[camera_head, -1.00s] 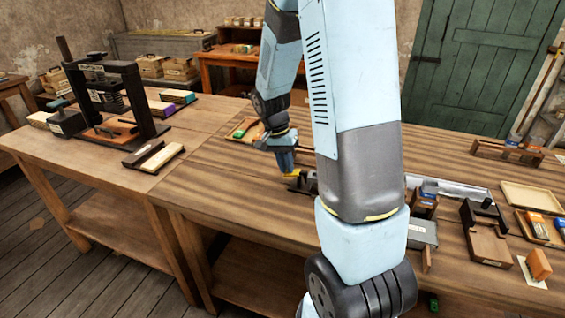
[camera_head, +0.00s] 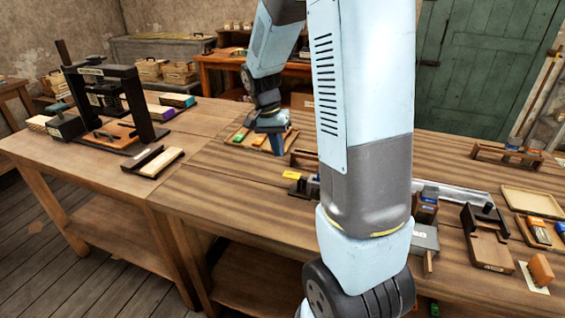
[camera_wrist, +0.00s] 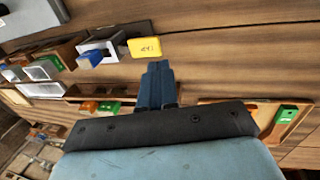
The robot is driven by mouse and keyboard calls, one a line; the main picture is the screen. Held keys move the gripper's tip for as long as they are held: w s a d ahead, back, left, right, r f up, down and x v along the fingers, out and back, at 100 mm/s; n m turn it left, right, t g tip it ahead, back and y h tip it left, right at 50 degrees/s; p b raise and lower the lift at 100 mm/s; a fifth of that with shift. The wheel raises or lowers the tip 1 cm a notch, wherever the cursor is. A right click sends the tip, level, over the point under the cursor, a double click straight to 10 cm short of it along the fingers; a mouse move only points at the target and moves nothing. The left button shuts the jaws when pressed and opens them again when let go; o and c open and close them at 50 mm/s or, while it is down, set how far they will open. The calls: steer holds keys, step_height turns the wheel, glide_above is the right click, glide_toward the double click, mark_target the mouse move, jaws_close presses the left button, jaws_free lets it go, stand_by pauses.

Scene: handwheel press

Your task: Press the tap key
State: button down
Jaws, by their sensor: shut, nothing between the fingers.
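No part is plainly readable as the tap key. A small yellow labelled piece (camera_head: 290,174) lies on the near bench beside a dark low device (camera_head: 304,187), partly hidden by my arm. In the wrist view the yellow piece (camera_wrist: 145,47) sits just beyond my fingertips, at the end of a dark base with a pale block and a blue part (camera_wrist: 90,59). Its lettering is too small to read surely. My gripper (camera_head: 277,149) is shut and empty, above the bench behind the yellow piece. The gripper (camera_wrist: 157,68) points toward the yellow piece, apart from it in the picture.
A tray with green and orange blocks (camera_head: 240,136) lies behind my gripper. A black press (camera_head: 105,100) stands on the left bench. A wooden block fixture (camera_head: 487,246) and a pale tray (camera_head: 532,202) are at right. Bare bench shows left of the yellow piece.

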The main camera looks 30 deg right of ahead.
steer(key=v, duration=0.6)
steer(key=shift+w+a, duration=0.25)
steer(key=shift+w, duration=0.1)
steer(key=shift+r, duration=0.1)
steer(key=s+a+r+n+t, duration=0.1)
steer(key=s+r+n+t, duration=0.1)
steer(key=s, duration=0.5)
steer(key=s+a+r+n+t+y, duration=0.1)
steer(key=s+r+n, duration=0.3)
steer(key=s, duration=0.4)
steer(key=s+a+r+n+t, duration=0.3)
steer(key=s+r+t, duration=0.1)
steer(key=s, duration=0.3)
steer(key=shift+s+r+y, duration=0.15)
steer(key=shift+r+y, duration=0.25)
steer(key=shift+r, duration=0.35)
steer(key=shift+a, duration=0.15)
